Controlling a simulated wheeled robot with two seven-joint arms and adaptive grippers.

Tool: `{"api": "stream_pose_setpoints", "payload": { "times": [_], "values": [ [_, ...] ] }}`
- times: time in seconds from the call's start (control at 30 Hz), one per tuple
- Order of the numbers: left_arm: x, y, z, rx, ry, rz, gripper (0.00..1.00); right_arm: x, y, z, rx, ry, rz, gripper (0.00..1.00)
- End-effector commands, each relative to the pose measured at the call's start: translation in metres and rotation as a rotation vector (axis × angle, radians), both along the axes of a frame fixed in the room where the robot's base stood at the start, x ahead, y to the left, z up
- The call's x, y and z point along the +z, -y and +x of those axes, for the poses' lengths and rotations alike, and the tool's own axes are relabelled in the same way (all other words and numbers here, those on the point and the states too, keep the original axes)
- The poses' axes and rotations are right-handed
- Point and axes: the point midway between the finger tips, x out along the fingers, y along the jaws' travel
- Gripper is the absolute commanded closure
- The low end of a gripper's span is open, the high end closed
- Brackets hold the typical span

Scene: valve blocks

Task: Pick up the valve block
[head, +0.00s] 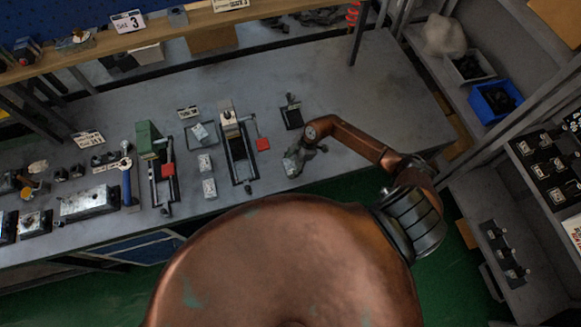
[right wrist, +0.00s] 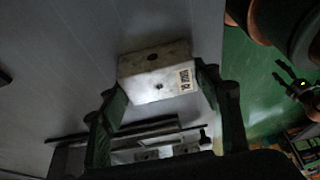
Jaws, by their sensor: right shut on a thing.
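The valve block (right wrist: 157,72) is a pale metal box with a dark hole on its upper face, another hole in front and a small printed label. In the right wrist view it sits between the two fingers of my right gripper (right wrist: 162,88), which is shut on it. I cannot tell whether the block is clear of the bench top.
Two similar pale blocks (head: 204,162) (head: 209,188) stand on the workbench (head: 345,95) to the left. The bench's right part is clear. A blue bin (head: 495,101) is on the right shelf.

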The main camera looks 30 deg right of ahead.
Motion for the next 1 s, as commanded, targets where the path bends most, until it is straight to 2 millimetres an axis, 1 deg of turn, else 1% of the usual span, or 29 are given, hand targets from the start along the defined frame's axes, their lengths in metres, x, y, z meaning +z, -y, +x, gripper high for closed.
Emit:
{"api": "stream_pose_setpoints", "payload": {
  "times": [0.03, 0.13, 0.17, 0.43, 0.57, 0.67, 0.73, 1.0],
  "values": [
    [0.0, 0.0, 0.001, 0.0, 0.001, 0.0, 0.41, 0.0, 0.0, 0.0, 0.0, -0.001, 0.0, 0.73],
    [0.0, 0.0, 0.003, -0.001, 0.004, 0.0, 0.41, 0.0, 0.0, 0.0, 0.0, -0.001, 0.0, 0.8],
    [0.0, 0.0, 0.004, -0.001, 0.005, -0.001, 0.41, 0.0, 0.0, 0.0, 0.0, 0.0, 0.001, 0.8],
    [0.0, 0.0, 0.006, -0.002, 0.008, 0.0, 0.41, 0.002, 0.0, 0.0, 0.001, 0.001, 0.001, 0.8],
    [-0.002, 0.0, 0.006, -0.002, 0.008, 0.0, 0.41, 0.009, 0.0, 0.001, 0.001, 0.003, 0.0, 0.8],
    [-0.005, 0.0, 0.006, -0.002, 0.008, 0.0, 0.41, 0.022, 0.0, 0.002, 0.003, 0.006, 0.0, 0.8],
    [-0.007, 0.0, 0.006, -0.002, 0.008, 0.0, 0.41, 0.035, -0.001, -0.001, 0.005, 0.004, -0.001, 0.8],
    [-0.009, 0.0, 0.005, -0.002, 0.007, 0.0, 0.41, 0.095, -0.038, -0.038, 0.007, 0.005, 0.001, 0.8]
  ]
}}
